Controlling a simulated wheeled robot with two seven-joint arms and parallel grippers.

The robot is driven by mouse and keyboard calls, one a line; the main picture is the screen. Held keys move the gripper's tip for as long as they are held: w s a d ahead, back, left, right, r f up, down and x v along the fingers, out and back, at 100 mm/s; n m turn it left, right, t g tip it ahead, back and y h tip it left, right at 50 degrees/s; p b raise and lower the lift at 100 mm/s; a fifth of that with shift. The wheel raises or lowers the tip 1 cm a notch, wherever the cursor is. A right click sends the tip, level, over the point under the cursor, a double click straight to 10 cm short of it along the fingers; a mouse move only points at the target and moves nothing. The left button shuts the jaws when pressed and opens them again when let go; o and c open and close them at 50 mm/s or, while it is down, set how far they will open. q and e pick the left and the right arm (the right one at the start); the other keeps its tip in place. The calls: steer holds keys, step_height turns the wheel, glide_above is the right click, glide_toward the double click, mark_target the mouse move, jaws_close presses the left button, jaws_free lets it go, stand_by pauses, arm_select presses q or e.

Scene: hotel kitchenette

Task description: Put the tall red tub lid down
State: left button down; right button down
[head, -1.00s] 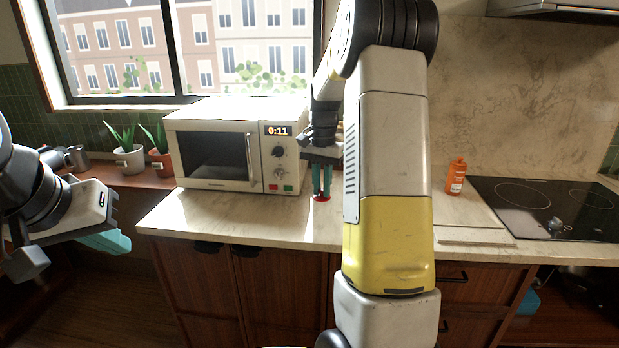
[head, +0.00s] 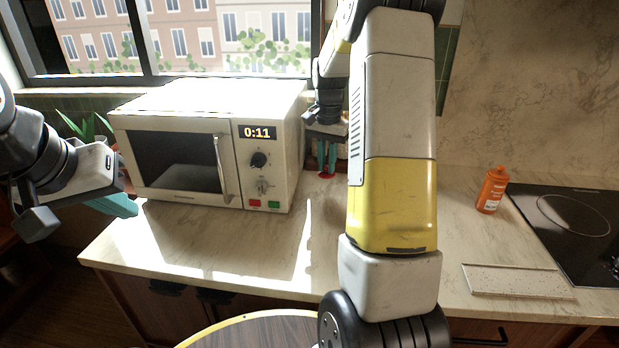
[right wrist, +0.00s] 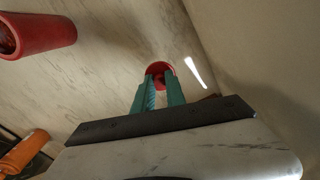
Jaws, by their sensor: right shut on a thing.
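The red lid (head: 326,175) is at the tips of my right gripper (head: 327,158), low over the counter just right of the microwave. The right wrist view shows the round red lid (right wrist: 159,68) between the two teal fingers (right wrist: 158,88), which are shut on it. I cannot tell whether the lid touches the counter. A tall red tub (right wrist: 38,35) shows at the upper left of the right wrist view, apart from the gripper; in the head view I do not see it. My left gripper (head: 115,205) is out at the left, and its finger gap is unclear.
The microwave (head: 205,150) stands left of my right gripper. An orange bottle (head: 491,190), a pale speckled board (head: 517,281) and the black hob (head: 575,225) are to the right. The front counter (head: 250,245) is clear. My right arm blocks the middle.

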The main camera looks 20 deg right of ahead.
mark_target(326, 196)
step_height(326, 196, down, 7)
steer(key=shift+f, duration=0.15)
steer(key=shift+f, duration=0.15)
steer(key=c, duration=1.4)
jaws_free()
steer(key=shift+o, duration=0.2)
step_height(326, 196, up, 12)
steer(key=shift+r, duration=0.1)
steer(key=s+a+r+n+t+y, duration=0.1)
steer(key=s+a+r+n, duration=0.1)
steer(key=s+a+r, duration=0.3)
steer(key=s+a+r+n+t, duration=0.2)
steer(key=s, duration=0.5)
steer(key=s+a+r+n+t+y, duration=0.1)
steer(key=s+a+r+n, duration=0.1)
steer(key=s+a+r, duration=0.3)
steer(key=s+a+f+n+t, duration=0.2)
steer(key=s+n, duration=0.1)
steer(key=s, duration=0.5)
steer(key=shift+s+f, duration=0.35)
steer(key=shift+s, duration=0.05)
